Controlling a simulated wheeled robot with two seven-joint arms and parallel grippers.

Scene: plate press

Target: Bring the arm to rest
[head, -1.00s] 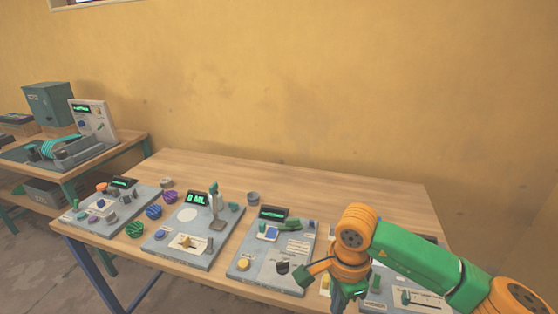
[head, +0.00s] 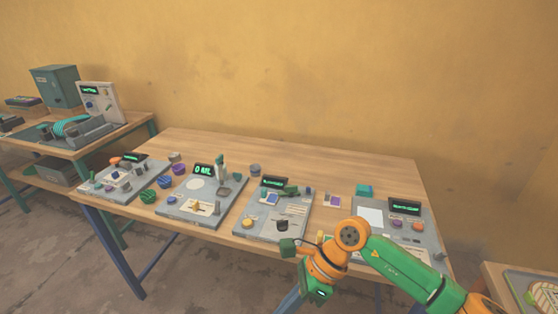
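My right arm (head: 400,263) comes in from the lower right, green and orange, and bends in front of the table's front edge. Its gripper end (head: 318,293) hangs low, below the tabletop and clear of the panels. The fingertips are not clear, so I cannot tell if it is open or shut. Nothing is visibly held there. My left gripper is not in view.
The wooden table (head: 300,158) bears several grey control panels, including one with a white square (head: 370,217) on the right. A second bench (head: 140,120) stands at the left. Another surface (head: 500,282) is at lower right. The table's back strip is clear.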

